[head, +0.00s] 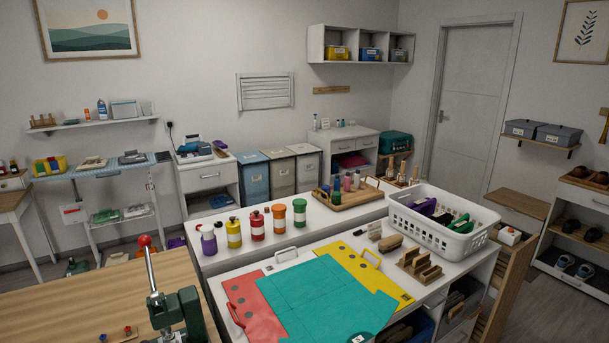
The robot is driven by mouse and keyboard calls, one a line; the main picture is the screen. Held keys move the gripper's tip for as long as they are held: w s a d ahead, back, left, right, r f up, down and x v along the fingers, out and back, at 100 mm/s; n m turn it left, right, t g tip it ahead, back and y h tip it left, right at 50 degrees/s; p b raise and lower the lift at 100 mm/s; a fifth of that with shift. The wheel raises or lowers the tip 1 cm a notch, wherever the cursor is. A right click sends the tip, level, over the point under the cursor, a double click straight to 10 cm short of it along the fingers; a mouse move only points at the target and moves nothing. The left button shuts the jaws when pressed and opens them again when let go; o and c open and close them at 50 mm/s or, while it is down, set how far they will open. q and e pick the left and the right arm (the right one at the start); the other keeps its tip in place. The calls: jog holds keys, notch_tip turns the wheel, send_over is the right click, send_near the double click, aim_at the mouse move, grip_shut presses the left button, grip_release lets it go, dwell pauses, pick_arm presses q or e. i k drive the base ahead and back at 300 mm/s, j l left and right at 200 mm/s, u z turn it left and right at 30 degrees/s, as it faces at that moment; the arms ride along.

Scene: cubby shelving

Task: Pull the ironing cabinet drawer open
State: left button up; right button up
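A white cabinet (231,192) stands against the back wall left of centre, with what looks like an iron (193,147) on its top, so I take it as the ironing cabinet. Its drawer (208,177) has a white front with a small handle in the middle and looks shut. Below the drawer is an open space, partly hidden by the white worktable in front. Neither of my grippers shows in the head view.
A white worktable (222,263) with bottles and coloured sheets fills the middle. A wooden table (60,305) with a green lever press (178,310) is at front left. Lidded bins (282,176) stand right of the cabinet, and a shelf table (110,172) stands left.

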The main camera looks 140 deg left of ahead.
aim_at(206, 170)
jog(key=u, duration=5.2)
jog(key=z, duration=0.3)
jog(key=i+l+z, duration=0.15)
jog(key=l, duration=0.3)
jog(key=i+l+z, duration=0.15)
jog(key=l, duration=0.25)
jog(key=i+l+z, duration=0.3)
jog(key=l+z, duration=0.2)
jog(key=i+l+z, duration=0.45)
jog(key=l, duration=0.15)
jog(key=i+l+z, duration=0.35)
jog(key=z, duration=0.15)
jog(key=i+l+z, duration=0.2)
jog(key=i+z, duration=0.35)
jog(key=i, duration=1.55)
